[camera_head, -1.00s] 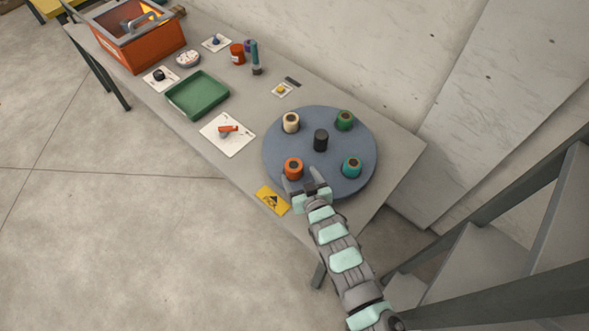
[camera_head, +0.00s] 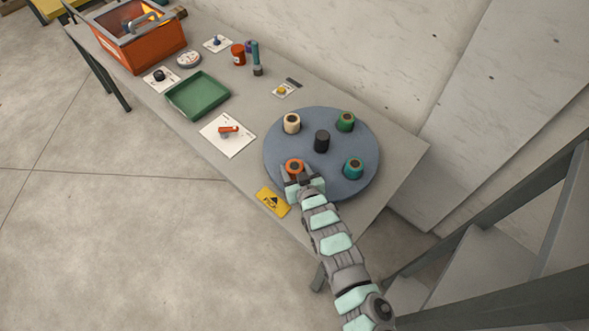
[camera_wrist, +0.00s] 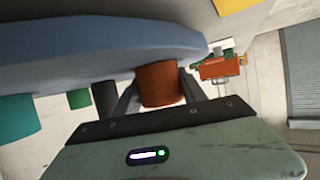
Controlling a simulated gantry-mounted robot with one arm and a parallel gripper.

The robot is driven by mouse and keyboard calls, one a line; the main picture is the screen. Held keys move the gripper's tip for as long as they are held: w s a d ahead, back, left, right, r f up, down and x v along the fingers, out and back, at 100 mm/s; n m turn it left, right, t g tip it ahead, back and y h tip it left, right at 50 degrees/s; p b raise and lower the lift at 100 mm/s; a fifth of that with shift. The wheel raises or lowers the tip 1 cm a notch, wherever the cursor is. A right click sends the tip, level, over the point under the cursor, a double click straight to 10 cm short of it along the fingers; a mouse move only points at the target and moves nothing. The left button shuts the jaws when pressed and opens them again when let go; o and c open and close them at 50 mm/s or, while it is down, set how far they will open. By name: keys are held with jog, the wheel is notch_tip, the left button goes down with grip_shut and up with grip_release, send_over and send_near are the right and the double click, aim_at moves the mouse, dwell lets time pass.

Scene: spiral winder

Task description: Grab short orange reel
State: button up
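The short orange reel (camera_head: 294,166) stands upright on the front-left part of the round blue-grey turntable (camera_head: 322,185). My gripper (camera_head: 298,180) is right at it, on its near side. In the wrist view the orange reel (camera_wrist: 160,84) shows between the two fingers of my gripper (camera_wrist: 158,92), one finger on each side. The fingers are apart; a small gap seems to show beside the reel, and I cannot tell whether either finger touches it. The lower part of the reel is hidden by the gripper in the head view.
The turntable also carries a cream reel (camera_head: 291,123), a green reel (camera_head: 345,121), a teal reel (camera_head: 353,168) and a black centre post (camera_head: 322,141). A yellow pick sign (camera_head: 272,201) lies close left of my gripper. A green tray (camera_head: 198,94) stands farther left.

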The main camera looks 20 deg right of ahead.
jog(key=c, duration=0.8)
jog(key=shift+c, duration=0.2)
